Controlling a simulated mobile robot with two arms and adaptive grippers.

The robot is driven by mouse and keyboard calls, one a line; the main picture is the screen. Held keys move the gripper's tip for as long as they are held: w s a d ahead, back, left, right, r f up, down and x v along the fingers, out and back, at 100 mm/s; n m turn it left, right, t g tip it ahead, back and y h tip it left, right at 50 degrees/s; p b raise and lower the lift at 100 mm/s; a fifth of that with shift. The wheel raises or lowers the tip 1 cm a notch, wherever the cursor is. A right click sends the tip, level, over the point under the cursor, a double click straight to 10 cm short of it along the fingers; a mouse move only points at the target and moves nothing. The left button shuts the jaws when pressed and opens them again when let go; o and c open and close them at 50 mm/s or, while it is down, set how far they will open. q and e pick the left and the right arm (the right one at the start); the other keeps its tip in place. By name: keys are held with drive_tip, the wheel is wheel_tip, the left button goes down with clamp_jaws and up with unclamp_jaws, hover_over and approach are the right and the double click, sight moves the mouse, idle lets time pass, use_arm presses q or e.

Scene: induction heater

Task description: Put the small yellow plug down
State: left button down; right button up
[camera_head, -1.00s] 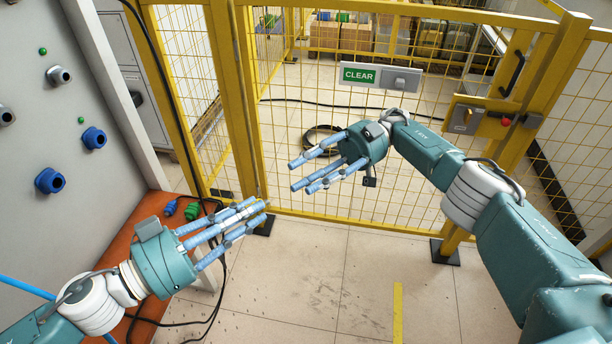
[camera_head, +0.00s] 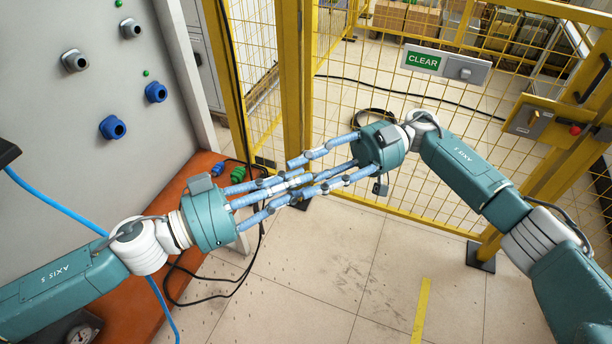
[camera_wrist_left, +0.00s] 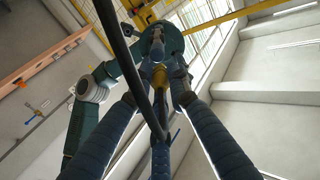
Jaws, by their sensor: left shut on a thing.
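My left gripper (camera_head: 300,185) comes in from the left, level with the cabinet's lower part, its long blue fingers pointing right. In the left wrist view its fingers (camera_wrist_left: 160,95) close around a small yellow plug (camera_wrist_left: 159,76) near their tips. The plug is mostly covered by the fingers and cannot be made out in the head view. My right gripper (camera_head: 305,175) points left, its fingers overlapping the left ones in the head view. Whether the fingers touch, or the right ones hold anything, I cannot tell.
A grey cabinet panel (camera_head: 70,130) with blue sockets stands left, above an orange bench (camera_head: 130,290). Blue and green connectors (camera_head: 228,171) lie on the bench. A yellow mesh fence (camera_head: 430,180) with a CLEAR sign stands behind. Floor below the grippers is open.

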drive_tip(key=shift+s+a, duration=0.15)
drive_tip(key=shift+a, duration=0.05)
clamp_jaws()
use_arm(q)
drive_tip(key=c, duration=1.6)
unclamp_jaws()
drive_tip(key=shift+o, duration=0.2)
drive_tip(key=shift+a, duration=0.1)
